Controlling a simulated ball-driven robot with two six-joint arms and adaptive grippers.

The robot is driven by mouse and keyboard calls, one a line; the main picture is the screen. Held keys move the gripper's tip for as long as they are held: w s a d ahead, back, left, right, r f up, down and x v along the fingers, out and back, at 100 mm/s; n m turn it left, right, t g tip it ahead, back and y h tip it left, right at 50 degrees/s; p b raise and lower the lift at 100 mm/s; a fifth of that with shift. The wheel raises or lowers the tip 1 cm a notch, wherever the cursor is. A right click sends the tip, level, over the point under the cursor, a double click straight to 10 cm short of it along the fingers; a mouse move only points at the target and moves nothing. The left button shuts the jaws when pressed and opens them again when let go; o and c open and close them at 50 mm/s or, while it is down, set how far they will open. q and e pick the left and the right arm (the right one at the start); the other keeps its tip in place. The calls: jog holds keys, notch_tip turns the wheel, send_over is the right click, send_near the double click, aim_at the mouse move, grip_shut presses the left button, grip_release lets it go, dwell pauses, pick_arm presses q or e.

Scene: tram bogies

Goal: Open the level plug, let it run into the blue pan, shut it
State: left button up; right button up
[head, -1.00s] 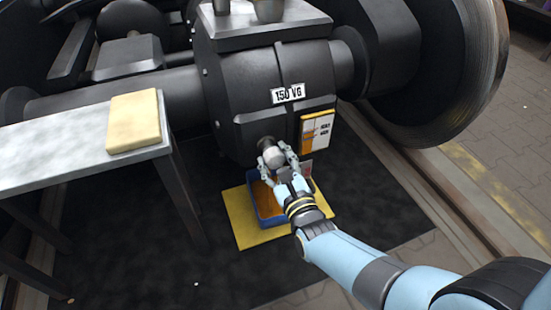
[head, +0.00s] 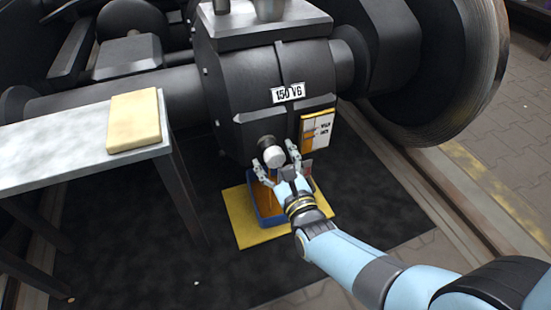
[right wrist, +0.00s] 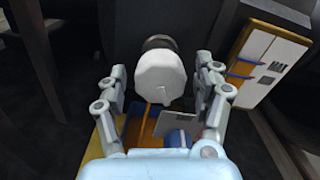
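The level plug (head: 273,156) is a pale knob on a dark stub low on the front of the black gear case (head: 255,90). It also shows in the right wrist view (right wrist: 160,78). My right gripper (head: 275,154) is open, with its fingers spread to either side of the plug and apart from it. The blue pan (head: 262,218) stands below the plug and holds orange-brown liquid. In the right wrist view a thin orange streak, like a stream, runs below the plug toward the pan. My left gripper is out of view.
The pan sits on a yellow mat (head: 243,229) over a dark floor sheet. A white and orange card (head: 317,131) is on the case right of the plug. A grey table (head: 60,146) with a yellow block (head: 134,121) stands left. A large wheel (head: 470,70) is right.

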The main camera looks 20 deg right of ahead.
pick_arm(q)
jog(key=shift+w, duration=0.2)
pick_arm(e)
jog(key=s, duration=1.2)
jog(key=shift+d, duration=0.2)
